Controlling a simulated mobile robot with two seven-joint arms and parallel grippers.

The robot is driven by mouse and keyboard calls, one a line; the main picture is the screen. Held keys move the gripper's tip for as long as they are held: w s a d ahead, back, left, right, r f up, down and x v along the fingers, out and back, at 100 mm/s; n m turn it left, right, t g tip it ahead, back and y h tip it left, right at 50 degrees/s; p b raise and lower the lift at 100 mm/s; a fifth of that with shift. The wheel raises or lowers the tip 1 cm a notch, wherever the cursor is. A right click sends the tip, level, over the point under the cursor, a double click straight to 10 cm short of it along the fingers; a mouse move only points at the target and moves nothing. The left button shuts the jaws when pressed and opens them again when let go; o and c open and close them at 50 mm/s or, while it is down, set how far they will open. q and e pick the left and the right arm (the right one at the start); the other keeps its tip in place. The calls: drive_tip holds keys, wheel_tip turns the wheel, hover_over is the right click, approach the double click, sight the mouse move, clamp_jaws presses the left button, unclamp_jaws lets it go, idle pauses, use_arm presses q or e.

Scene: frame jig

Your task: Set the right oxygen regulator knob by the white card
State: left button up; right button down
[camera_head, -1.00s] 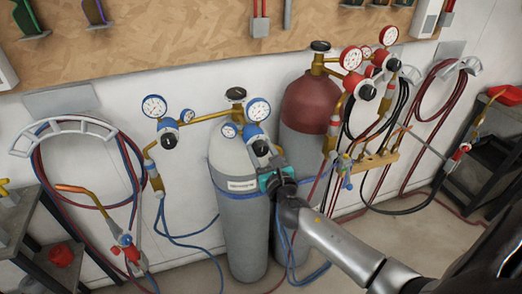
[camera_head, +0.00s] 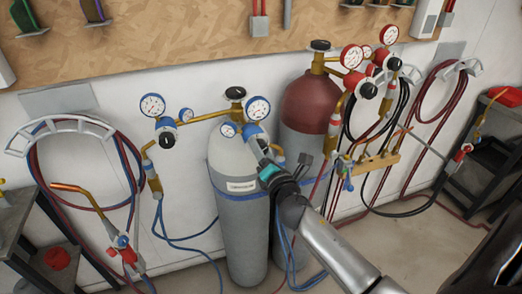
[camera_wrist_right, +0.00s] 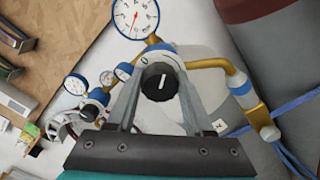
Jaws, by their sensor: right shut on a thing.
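The right oxygen regulator (camera_head: 254,131) is blue, with two white-faced gauges, on the grey cylinder. Its black knob (camera_wrist_right: 157,82) shows in the right wrist view with a short white mark, nearly upright there. My right gripper (camera_wrist_right: 157,92) is shut on the knob, with one grey finger on each side. In the head view the right gripper (camera_head: 265,160) reaches the regulator from below right and largely hides the knob. A small white card (camera_head: 241,186) with unreadable dark print is on the grey cylinder's front. My left gripper is in neither view.
A second blue regulator (camera_head: 165,131) stands to the left on the brass pipe. A dark red cylinder (camera_head: 310,103) and red-capped regulators stand to the right. Blue hoses (camera_head: 190,239) hang at the left, and red and black hoses at the right.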

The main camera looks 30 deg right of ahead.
drive_tip(key=m, duration=0.4)
drive_tip(key=shift+m, duration=0.3)
drive_tip(key=m, duration=0.3)
drive_tip(key=shift+m, duration=0.4)
drive_tip(key=m+p, duration=0.1)
drive_tip(key=m, duration=0.3)
drive_tip(key=shift+m+p, duration=0.85)
drive_tip(key=shift+m, duration=1.15)
drive_tip(key=shift+f, duration=0.1)
drive_tip(key=shift+c, duration=1.4)
unclamp_jaws()
